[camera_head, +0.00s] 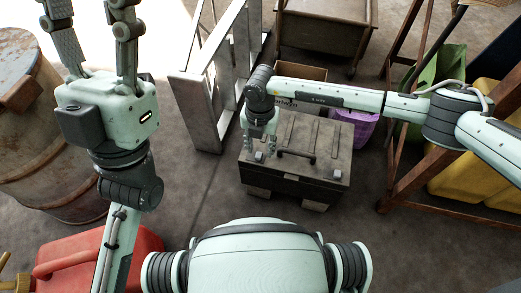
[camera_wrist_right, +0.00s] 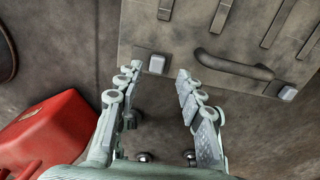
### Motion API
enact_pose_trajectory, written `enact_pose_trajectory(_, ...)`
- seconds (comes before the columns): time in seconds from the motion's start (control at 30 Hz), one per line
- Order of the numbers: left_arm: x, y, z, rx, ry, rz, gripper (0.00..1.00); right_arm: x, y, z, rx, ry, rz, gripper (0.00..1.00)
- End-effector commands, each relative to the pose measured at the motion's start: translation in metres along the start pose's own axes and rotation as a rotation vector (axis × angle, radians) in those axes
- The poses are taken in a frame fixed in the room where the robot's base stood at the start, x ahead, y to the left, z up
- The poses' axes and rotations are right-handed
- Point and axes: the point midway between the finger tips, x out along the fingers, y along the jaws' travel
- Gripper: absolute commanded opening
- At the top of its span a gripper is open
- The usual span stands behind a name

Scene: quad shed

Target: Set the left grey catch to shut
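The left grey catch (camera_head: 259,156) is a small light block near the front left edge of a dark case (camera_head: 300,137). It also shows in the right wrist view (camera_wrist_right: 156,63), just beyond and between my fingertips. Whether it is up or down is hard to tell. A second grey catch (camera_head: 337,174) sits at the case's front right. My right gripper (camera_head: 260,149) is open and empty, pointing down at the left catch; no contact is visible. My left gripper (camera_head: 92,28) is open and empty, raised at the upper left, far from the case.
A dark handle (camera_wrist_right: 235,66) stands between the catches. A metal frame (camera_head: 205,95) is left of the case, a purple basket (camera_head: 356,128) behind right and a rusty rack (camera_head: 405,183) at right. A red container (camera_head: 75,262) and rusty barrel (camera_head: 35,150) are at left.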

Motion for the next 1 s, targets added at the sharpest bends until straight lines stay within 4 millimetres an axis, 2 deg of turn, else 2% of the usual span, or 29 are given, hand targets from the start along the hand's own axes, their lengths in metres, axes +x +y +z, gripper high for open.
enact_pose_trajectory(0.03, 0.000, 0.000, 0.000, 0.000, 0.000, 0.000, 0.45, -0.013, 0.000, 0.002, -0.001, -0.004, 0.002, 0.38)
enact_pose_trajectory(0.2, 0.000, 0.000, 0.000, 0.000, -0.001, 0.000, 0.45, -0.050, 0.000, 0.002, -0.001, -0.004, 0.002, 0.38)
enact_pose_trajectory(0.4, 0.000, 0.000, 0.000, 0.000, -0.001, 0.000, 0.45, -0.080, -0.001, 0.001, 0.001, -0.002, -0.001, 0.38)
enact_pose_trajectory(0.6, 0.000, 0.000, 0.000, 0.000, -0.001, -0.001, 0.45, -0.090, -0.001, 0.001, 0.001, -0.002, -0.002, 0.38)
enact_pose_trajectory(1.0, 0.000, 0.000, 0.000, 0.000, -0.001, -0.001, 0.45, -0.090, -0.001, 0.001, 0.001, -0.001, -0.002, 0.38)
